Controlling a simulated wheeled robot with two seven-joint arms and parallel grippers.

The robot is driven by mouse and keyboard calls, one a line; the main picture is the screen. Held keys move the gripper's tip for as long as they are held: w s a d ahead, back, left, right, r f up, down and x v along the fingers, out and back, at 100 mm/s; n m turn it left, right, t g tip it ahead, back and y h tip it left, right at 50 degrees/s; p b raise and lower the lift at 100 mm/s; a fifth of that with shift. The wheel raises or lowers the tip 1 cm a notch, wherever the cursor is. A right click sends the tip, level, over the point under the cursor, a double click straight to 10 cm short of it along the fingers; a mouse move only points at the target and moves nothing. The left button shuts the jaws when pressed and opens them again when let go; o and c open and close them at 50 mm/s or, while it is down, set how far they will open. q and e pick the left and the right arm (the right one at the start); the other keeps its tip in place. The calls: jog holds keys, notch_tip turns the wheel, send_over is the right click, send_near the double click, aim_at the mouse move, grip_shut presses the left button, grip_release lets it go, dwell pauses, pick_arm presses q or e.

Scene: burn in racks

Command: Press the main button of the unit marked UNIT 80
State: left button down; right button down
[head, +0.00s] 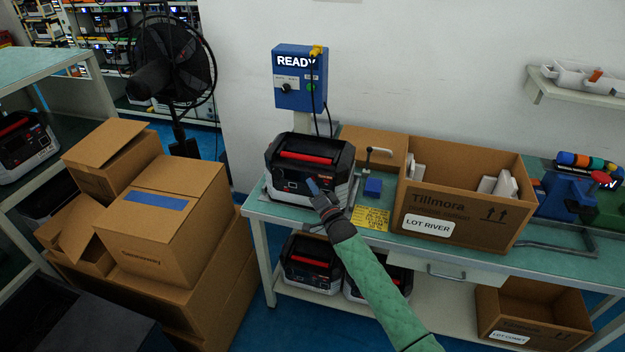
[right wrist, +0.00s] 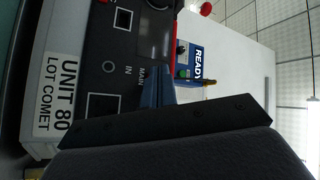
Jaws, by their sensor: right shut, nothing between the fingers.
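The unit (head: 330,152) is a black and grey box with a red handle, standing on the green bench. In the right wrist view its front panel (right wrist: 118,45) shows turned on its side, with a white label (right wrist: 60,95) reading UNIT 80, LOT COMET. The word MAIN is printed beside my fingers; the button itself is not clearly visible there. My right gripper (head: 313,186) is shut and empty, its blue fingertips at the unit's front; they also show in the right wrist view (right wrist: 158,88). I cannot tell whether they touch the panel. My left gripper is not in view.
A blue READY box (head: 300,92) stands behind the unit. A blue block (head: 373,187), a yellow note (head: 370,218) and an open carton (head: 455,235) marked LOT RIVER lie to the right. Cartons (head: 165,215) are stacked left of the bench. Similar units (head: 310,262) sit on the lower shelf.

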jog(key=shift+w, duration=0.15)
dwell(0.4)
jog(key=shift+s+a, duration=0.15)
jog(key=shift+s, duration=0.5)
jog(key=s+a+p, duration=0.2)
jog(key=s, duration=0.3)
jog(key=shift+s+p, duration=0.3)
jog(key=shift+s, duration=0.05)
dwell(0.5)
